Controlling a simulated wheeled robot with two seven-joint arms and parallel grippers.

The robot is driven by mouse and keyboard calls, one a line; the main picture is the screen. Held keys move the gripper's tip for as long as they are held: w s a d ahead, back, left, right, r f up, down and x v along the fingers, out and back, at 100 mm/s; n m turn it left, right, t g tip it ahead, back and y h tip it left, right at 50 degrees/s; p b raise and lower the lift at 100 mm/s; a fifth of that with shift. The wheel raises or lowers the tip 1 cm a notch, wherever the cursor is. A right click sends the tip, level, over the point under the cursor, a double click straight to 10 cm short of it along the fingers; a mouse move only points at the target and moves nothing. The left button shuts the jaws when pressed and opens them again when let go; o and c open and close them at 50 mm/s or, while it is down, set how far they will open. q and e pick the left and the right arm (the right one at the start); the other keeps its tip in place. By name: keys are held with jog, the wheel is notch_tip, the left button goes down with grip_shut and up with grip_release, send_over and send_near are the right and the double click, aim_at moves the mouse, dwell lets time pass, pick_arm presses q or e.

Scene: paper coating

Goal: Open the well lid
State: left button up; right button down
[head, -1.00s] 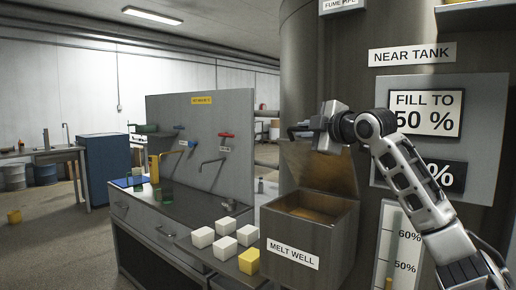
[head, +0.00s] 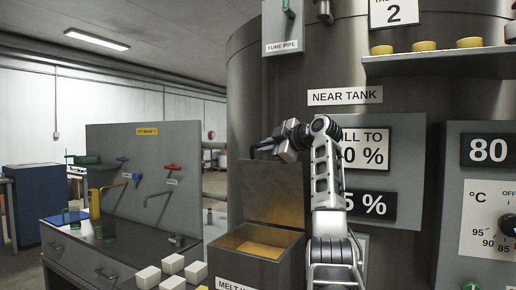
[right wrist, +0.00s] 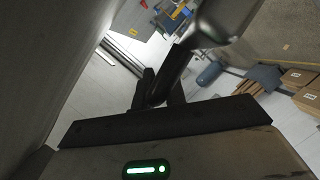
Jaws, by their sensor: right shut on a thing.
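The melt well (head: 285,262) is a dark metal box against the tank, with a label on its front partly cut off by the bottom edge. Its lid (head: 275,190) stands raised, nearly upright, at the back of the well, and the tan inside (head: 255,248) shows. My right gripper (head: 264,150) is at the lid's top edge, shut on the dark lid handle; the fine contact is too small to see. In the right wrist view the dark fingers (right wrist: 160,88) are close together by a dark bar. My left gripper is not in view.
White cubes (head: 172,264) sit on the bench left of the well. A grey panel (head: 145,180) with colored valves stands behind the bench. A shelf (head: 440,64) with yellow pieces is at upper right, and a temperature dial panel (head: 490,220) is at right.

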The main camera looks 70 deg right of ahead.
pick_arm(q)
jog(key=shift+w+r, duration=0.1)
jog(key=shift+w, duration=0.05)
pick_arm(e)
jog(key=c, duration=1.5)
grip_release()
jog(key=shift+s, duration=0.15)
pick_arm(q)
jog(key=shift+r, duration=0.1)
pick_arm(e)
jog(key=shift+o, duration=0.2)
